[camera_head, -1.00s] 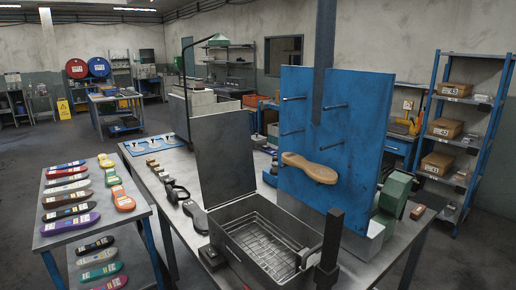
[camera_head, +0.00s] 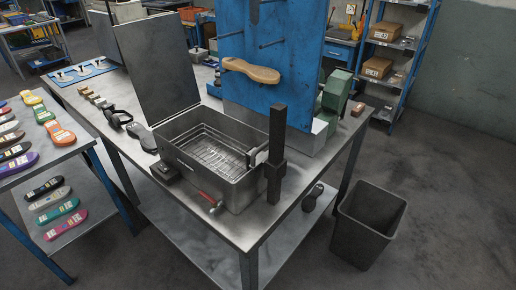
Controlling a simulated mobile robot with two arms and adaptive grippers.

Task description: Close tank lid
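A grey metal tank (camera_head: 222,155) stands on the corner of the metal workbench (camera_head: 262,222). Its flat grey lid (camera_head: 157,67) stands up, open, at the tank's left rear edge. A wire basket (camera_head: 215,147) shows inside the tank. A tap with a red handle (camera_head: 209,199) sticks out low on the tank's front. Neither of my grippers is in view.
A blue board (camera_head: 270,45) with pegs and a tan sole (camera_head: 250,71) stands behind the tank. A black bin (camera_head: 367,225) is on the floor at right. A table with several coloured soles (camera_head: 70,150) is at left.

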